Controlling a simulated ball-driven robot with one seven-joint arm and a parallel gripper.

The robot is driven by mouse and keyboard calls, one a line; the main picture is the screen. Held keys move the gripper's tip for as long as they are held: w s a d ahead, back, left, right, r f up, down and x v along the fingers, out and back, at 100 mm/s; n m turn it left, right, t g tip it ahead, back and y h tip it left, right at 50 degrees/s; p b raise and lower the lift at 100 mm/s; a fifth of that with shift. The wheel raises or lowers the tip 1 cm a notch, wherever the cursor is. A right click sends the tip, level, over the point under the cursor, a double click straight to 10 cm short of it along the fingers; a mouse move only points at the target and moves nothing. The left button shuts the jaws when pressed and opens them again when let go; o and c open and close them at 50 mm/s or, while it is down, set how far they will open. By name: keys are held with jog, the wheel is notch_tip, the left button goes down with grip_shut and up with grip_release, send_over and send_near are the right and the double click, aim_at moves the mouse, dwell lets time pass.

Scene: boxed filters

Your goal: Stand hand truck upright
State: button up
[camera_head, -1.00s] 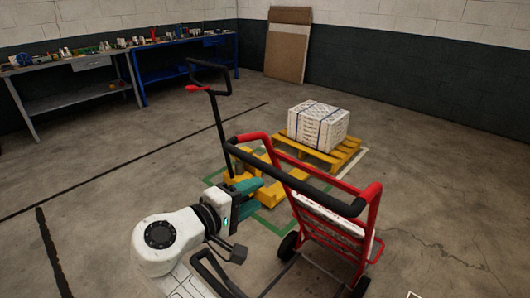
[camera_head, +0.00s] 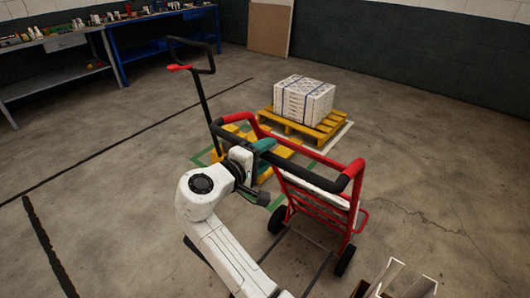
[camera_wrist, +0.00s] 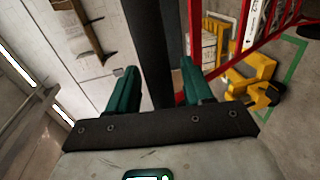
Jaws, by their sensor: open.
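The red hand truck (camera_head: 356,188) stands on its two black wheels in the head view, its frame leaning. A black padded bar (camera_head: 308,168) crosses its upper handle. My gripper (camera_head: 262,150) is at the left part of this bar, with its teal fingers open. In the wrist view the black bar (camera_wrist: 148,35) runs between and beyond the open fingers of my gripper (camera_wrist: 158,70). Whether the fingers touch it cannot be told. The red frame (camera_wrist: 193,45) shows just right of the fingers.
A yellow pallet jack (camera_head: 231,139) with a tall black handle stands behind the truck. Strapped white boxes (camera_head: 304,98) sit on a yellow pallet (camera_head: 318,133) farther back. Workbenches (camera_head: 62,42) line the left wall. Open boxes (camera_head: 395,280) are at lower right. Floor is clear at right.

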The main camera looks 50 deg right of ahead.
grip_shut()
dwell(0.5)
